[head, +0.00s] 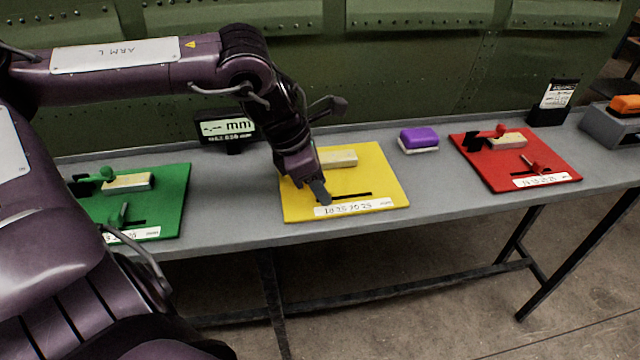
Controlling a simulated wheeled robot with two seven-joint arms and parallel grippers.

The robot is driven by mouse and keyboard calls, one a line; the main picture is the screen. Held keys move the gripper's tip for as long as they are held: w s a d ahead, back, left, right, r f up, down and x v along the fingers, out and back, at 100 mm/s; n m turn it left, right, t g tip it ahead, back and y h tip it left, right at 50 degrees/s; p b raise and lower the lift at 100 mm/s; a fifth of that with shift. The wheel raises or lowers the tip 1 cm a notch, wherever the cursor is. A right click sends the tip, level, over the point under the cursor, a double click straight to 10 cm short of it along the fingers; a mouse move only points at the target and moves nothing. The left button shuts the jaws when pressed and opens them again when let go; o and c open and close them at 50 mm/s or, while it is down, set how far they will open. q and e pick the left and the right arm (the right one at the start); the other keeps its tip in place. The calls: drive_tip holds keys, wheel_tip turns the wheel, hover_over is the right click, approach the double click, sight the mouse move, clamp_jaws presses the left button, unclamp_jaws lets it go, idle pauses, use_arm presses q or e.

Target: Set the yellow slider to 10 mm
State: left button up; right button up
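The yellow board (385,175) lies on the grey bench, with a dark slot (352,196) near its front. A white scale strip (355,207) with small numbers, hard to read, runs along the front edge below the slot. My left gripper (322,196) points down at the left end of this slot, its fingertips just above or at the board. The yellow slider's knob is not visible; the gripper covers that end of the slot. I cannot tell whether the fingers are open or shut on it. A pale block (338,158) lies behind the gripper. My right gripper is not in view.
A green board (170,200) is left and a red board (480,170) right, each with levers and a pale block. A display reading "-.-- mm" (228,128) stands behind.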

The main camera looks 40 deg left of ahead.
sight(307, 202)
use_arm(q)
drive_tip(key=v, duration=0.5)
drive_tip(key=shift+s+a+r, duration=0.1)
drive_tip(key=shift+s+r, duration=0.05)
drive_tip(key=shift+r, duration=0.25)
drive_tip(key=shift+s+a+r, duration=0.15)
drive_tip(key=shift+s+r, duration=0.05)
drive_tip(key=shift+r, duration=0.35)
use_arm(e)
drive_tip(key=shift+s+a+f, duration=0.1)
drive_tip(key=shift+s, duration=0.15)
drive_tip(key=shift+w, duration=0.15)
